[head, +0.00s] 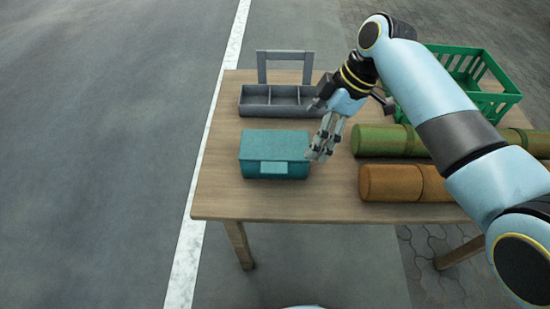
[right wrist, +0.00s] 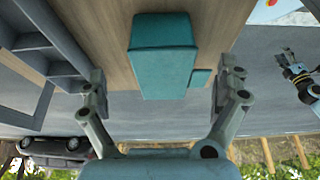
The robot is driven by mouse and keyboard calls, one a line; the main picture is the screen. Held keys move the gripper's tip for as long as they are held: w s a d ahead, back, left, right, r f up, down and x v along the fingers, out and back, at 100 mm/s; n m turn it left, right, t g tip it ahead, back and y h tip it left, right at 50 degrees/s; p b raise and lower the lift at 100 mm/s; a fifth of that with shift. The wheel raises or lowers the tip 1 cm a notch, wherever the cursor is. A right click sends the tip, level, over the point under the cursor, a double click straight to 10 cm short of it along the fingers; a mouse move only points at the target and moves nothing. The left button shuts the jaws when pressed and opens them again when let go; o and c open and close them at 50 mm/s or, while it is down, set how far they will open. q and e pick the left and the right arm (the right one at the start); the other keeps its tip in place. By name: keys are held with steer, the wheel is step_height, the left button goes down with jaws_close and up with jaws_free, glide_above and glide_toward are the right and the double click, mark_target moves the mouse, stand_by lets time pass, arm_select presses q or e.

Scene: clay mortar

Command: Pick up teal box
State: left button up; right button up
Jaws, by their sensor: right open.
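The teal box (head: 273,154) sits on the wooden table, near its left front, with a small latch on its front face. My right gripper (head: 322,148) is just right of the box and a little above the table in the head view. In the right wrist view the teal box (right wrist: 162,58) shows between the two spread fingers of my right gripper (right wrist: 162,88), beyond their tips. The right gripper is open and holds nothing. My left gripper (right wrist: 292,66) is small at the right edge of the right wrist view, and its jaw state is unclear.
A grey divided tray with a tall handle (head: 271,100) stands behind the box. Green (head: 380,140) and orange-brown (head: 385,183) cylinders lie to the right. A green crate (head: 497,100) stands at the back right. Bare table (head: 220,190) lies left and in front of the box.

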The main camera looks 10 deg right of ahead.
mark_target(301, 145)
steer(key=x, duration=0.2)
steer(key=b+x, duration=0.1)
steer(key=x, duration=0.4)
steer(key=shift+s+a+r, duration=0.1)
steer(key=shift+a+r, duration=0.05)
steer(key=shift+a, duration=0.1)
steer(key=shift+c, duration=0.4)
steer(key=c, duration=1.1)
steer(key=shift+c, duration=0.2)
